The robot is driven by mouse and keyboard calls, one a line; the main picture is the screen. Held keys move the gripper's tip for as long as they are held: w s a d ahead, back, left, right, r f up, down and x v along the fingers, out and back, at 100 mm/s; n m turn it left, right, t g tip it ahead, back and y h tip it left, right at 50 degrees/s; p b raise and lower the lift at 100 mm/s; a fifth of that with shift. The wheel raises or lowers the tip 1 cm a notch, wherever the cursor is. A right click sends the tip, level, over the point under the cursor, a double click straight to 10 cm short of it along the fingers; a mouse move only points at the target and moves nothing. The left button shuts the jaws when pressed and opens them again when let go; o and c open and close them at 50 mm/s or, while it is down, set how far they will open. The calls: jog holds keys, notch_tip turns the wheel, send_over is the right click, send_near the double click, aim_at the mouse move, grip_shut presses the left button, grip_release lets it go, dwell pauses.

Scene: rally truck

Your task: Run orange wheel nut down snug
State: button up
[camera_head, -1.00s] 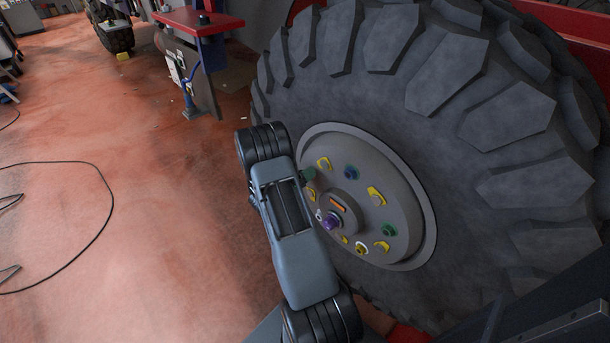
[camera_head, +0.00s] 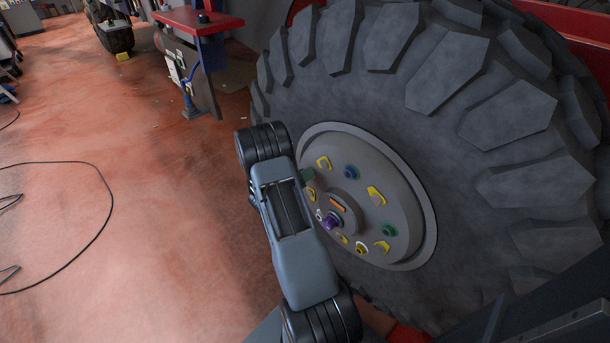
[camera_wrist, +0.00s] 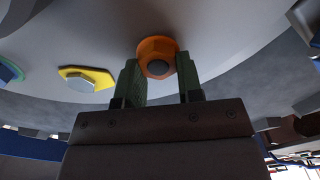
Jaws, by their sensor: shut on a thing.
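The orange wheel nut (camera_wrist: 157,55) sits on a stud against the grey wheel hub (camera_wrist: 215,20) in the wrist view. A dark round stud end shows in its middle. My gripper (camera_wrist: 160,75) has its two green fingers on either side of the nut, shut on it. In the head view my arm covers the orange nut, and only a bit of a green finger (camera_head: 308,174) shows beside the hub (camera_head: 404,200). How far the nut stands off the hub face is hard to tell.
The hub also carries a purple nut (camera_head: 332,222), a blue nut (camera_head: 351,172), a green nut (camera_head: 389,230) and several yellow pointers. The big tyre (camera_head: 500,190) surrounds it. A red-topped bench (camera_head: 200,22) stands behind. Open floor (camera_head: 150,190) with a black cable lies left.

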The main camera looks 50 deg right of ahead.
jog(key=shift+s+a+f+n+b, duration=0.1)
jog(key=shift+f+n+b, duration=0.2)
jog(key=shift+n+b, duration=4.2)
jog(key=shift+s+d+f+n+b, duration=0.2)
jog(key=shift+n+b, duration=3.1)
jog(key=shift+n, duration=2.25)
jog(key=shift+s+a+f+n+b, duration=0.1)
jog(key=shift+a+f+n+b, duration=0.2)
jog(key=shift+n+b, duration=4.2)
jog(key=shift+d+n+p, duration=0.1)
jog(key=shift+n+p, duration=0.35)
jog(key=shift+p, duration=0.15)
jog(key=o, duration=0.9)
